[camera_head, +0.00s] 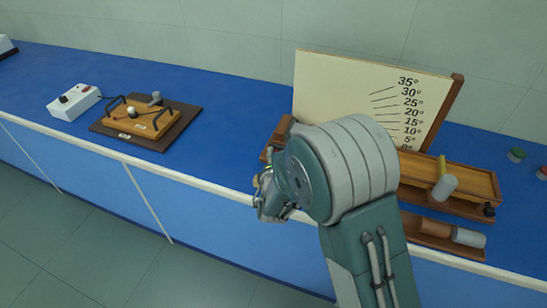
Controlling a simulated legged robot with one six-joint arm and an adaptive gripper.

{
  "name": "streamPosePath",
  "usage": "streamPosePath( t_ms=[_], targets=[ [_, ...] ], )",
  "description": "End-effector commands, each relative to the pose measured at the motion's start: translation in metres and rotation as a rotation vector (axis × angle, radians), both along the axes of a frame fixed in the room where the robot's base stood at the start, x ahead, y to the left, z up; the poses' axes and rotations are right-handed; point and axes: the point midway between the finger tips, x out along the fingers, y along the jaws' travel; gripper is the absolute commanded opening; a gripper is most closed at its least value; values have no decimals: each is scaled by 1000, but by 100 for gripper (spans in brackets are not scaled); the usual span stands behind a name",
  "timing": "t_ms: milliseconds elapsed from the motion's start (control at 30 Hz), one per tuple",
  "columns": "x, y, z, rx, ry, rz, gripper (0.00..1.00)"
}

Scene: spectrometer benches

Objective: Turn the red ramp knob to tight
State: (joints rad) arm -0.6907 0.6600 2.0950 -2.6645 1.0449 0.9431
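The wooden ramp (460,180) stands on the blue bench at the right, in front of a cream angle board (340,85) marked in degrees. Its middle is hidden behind my arm. No red knob clearly shows on the ramp; a small dark knob (489,209) is at its right end. A small red round piece (543,172) shows at the right picture edge, apart from the ramp; I cannot tell what it is. My gripper (268,197) is at the bench's front edge, left of my arm's large joint. Its fingers are too small and turned to tell their opening.
A grey cylinder (444,188) is on the ramp. A lower wooden tray (428,228) holds brown and grey cylinders. A green round piece (516,154) lies at the right. A brown board (103,122) with an apparatus and a white box (74,101) are left. Bench between is clear.

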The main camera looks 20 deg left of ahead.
Motion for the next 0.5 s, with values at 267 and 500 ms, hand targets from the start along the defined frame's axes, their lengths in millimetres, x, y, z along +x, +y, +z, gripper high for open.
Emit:
streamPosePath(
  t_ms=[267, 500],
  targets=[
    [-1, -1, -5, 210, -8, -1, 0],
    [-1, -1, -5, 328, -16, -2, 0]
  ],
)
